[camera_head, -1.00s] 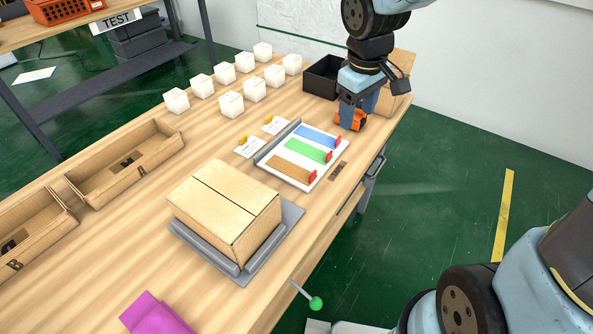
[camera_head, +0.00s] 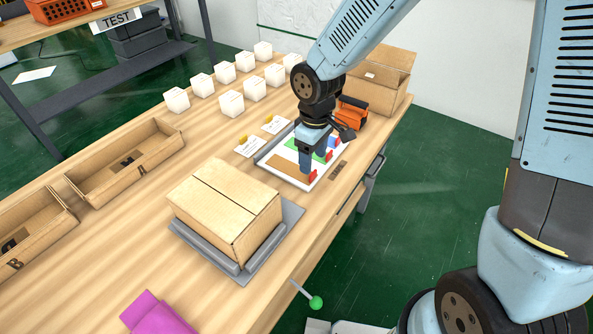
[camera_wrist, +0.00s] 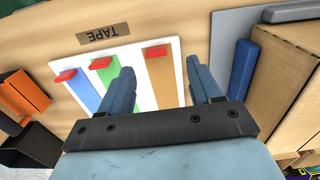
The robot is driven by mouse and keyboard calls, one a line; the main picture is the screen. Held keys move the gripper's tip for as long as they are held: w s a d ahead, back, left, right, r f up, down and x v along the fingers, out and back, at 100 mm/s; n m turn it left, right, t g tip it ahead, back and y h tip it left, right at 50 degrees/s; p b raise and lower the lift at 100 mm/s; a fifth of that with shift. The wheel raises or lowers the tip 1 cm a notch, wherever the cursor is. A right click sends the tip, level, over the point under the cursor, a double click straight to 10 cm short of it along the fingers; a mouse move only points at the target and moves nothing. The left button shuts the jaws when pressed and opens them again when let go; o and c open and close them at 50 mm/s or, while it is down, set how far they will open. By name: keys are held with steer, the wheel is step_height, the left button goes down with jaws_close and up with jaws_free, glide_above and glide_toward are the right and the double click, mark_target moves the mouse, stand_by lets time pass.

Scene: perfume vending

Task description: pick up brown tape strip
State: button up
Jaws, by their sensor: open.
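The brown tape strip (camera_head: 290,168) lies on a white board (camera_head: 273,159) beside a green strip and a blue strip. It has a red tab at its end. In the wrist view the brown strip (camera_wrist: 160,77) shows between the open fingers of my gripper (camera_wrist: 163,82), with its red tab (camera_wrist: 156,52) beyond the fingertips. In the head view my gripper (camera_head: 305,165) is over the board and hides parts of the strips. My gripper is open and holds nothing. I cannot tell its exact height above the strip.
A closed cardboard box (camera_head: 225,210) on a grey stand is near the board. An orange tape dispenser (camera_head: 350,115) and an open carton (camera_head: 381,85) stand at the far end. A TAPE label (camera_wrist: 104,34) lies beside the board. Several white cubes stand farther back.

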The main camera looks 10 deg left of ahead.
mark_target(313, 172)
steer(key=shift+w+f, duration=0.15)
steer(key=shift+f, duration=1.45)
steer(key=shift+w+f, duration=0.15)
steer(key=shift+f, duration=1.4)
steer(key=shift+c, duration=0.2)
steer(key=c, duration=1.1)
